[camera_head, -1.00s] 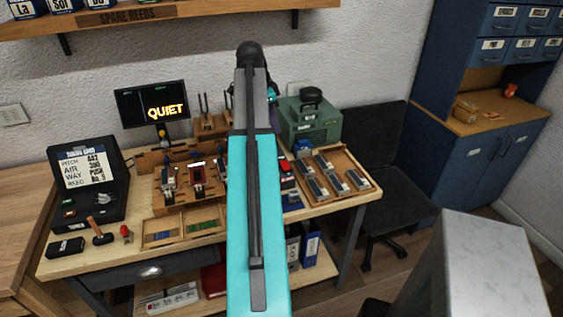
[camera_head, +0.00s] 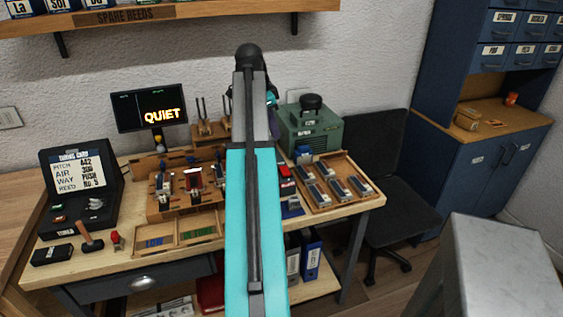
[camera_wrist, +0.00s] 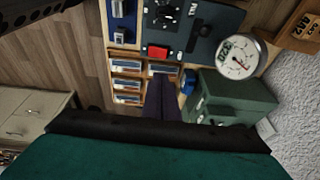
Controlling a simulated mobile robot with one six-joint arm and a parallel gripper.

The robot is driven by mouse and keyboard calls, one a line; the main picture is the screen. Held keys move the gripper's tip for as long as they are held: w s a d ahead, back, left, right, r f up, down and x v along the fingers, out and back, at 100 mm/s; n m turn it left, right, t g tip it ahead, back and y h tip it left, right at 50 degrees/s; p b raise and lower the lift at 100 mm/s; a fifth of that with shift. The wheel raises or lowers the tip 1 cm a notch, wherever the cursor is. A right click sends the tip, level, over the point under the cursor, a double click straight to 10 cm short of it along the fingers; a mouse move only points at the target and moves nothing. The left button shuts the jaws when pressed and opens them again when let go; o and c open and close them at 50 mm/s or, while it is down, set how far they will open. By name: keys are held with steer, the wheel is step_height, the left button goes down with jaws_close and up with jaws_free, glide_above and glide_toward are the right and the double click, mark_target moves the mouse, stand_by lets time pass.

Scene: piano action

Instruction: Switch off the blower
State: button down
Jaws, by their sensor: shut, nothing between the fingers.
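The blower looks to be the green box (camera_head: 311,125) with a black knob on top, at the back right of the bench. It also shows in the wrist view (camera_wrist: 236,102), right of my gripper. A red block or rocker (camera_head: 287,171) sits on a dark base left of the part tray; it also shows in the wrist view (camera_wrist: 158,51). Whether it is the blower's switch I cannot tell. My gripper (camera_wrist: 162,82) is shut and empty, its dark fingertips pointing toward the red piece with a gap in the picture.
A wooden tray (camera_head: 371,194) of grey-topped blocks lies at the bench's right end. A round dial gauge (camera_wrist: 237,58) stands by the green box. A screen (camera_head: 150,108) reads QUIET. A black chair (camera_head: 395,225) stands right of the bench.

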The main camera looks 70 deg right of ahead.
steer(key=shift+f, duration=0.1)
steer(key=p, duration=0.2)
glide_above(284, 168)
steer(key=a, duration=0.1)
steer(key=f, duration=1)
steer(key=shift+w+f, duration=0.2)
steer(key=shift+w, duration=0.05)
steer(key=shift+w+d+f+p, duration=0.15)
steer(key=shift+f+p, duration=0.3)
steer(key=shift+f, duration=1.05)
